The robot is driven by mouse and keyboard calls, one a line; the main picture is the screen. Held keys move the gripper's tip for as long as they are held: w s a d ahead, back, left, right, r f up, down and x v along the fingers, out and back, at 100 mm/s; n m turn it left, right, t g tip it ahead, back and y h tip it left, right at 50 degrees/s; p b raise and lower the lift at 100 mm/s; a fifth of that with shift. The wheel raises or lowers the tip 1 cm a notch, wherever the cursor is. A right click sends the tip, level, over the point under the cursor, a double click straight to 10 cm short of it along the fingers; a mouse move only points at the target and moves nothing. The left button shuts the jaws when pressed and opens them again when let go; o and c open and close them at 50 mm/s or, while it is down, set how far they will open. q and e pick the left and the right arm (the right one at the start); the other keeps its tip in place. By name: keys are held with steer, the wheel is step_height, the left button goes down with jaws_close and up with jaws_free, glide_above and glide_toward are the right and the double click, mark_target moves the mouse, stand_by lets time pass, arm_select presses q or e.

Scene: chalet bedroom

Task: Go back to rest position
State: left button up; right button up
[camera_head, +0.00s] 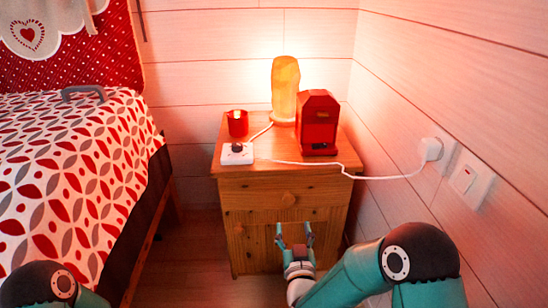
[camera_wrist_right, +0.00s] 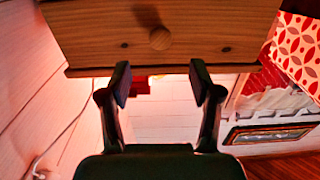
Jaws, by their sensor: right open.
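My right gripper (camera_head: 294,232) is in front of the lower part of the wooden nightstand (camera_head: 243,245), its two fingers apart with nothing between them. It also shows in the right wrist view (camera_wrist_right: 160,75), open and empty, with a wooden drawer front and its round knob (camera_wrist_right: 160,38) beyond the fingertips. Whether the fingers touch the nightstand I cannot tell. My left arm's teal and black joint shows at the bottom left of the head view, but the left gripper is out of view.
On the nightstand stand a glowing lamp (camera_head: 285,88), a red box-shaped lantern (camera_head: 318,124), a red candle cup (camera_head: 237,123) and a white switch box (camera_head: 237,154). A white cable (camera_head: 310,163) runs to the wall plug (camera_head: 431,149). The bed (camera_head: 70,170) is left, the plank wall right.

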steer(key=d+f+m+g+h+p, duration=0.1)
steer(key=d+h+p, duration=0.15)
steer(key=d, duration=0.45)
steer(key=s+d+f+g+y+p, duration=0.25)
steer(key=s+f+g+p, duration=0.2)
steer(key=s+f, duration=0.35)
steer(key=s+a+f+g+y, duration=0.1)
steer(key=s+a+f+g, duration=0.1)
steer(key=s+f+g, duration=0.35)
steer(key=s+a+f+g+y, duration=0.2)
steer(key=s, duration=0.7)
steer(key=s+a+f+g+y, duration=0.1)
steer(key=s+a+f+g, duration=0.25)
steer(key=s, duration=0.45)
step_height(320, 180, up, 38)
steer(key=p, duration=3.8)
steer(key=shift+s+d+r+m+g, duration=0.15)
steer(key=shift+s+d+m+g, duration=0.25)
steer(key=shift+g, duration=0.05)
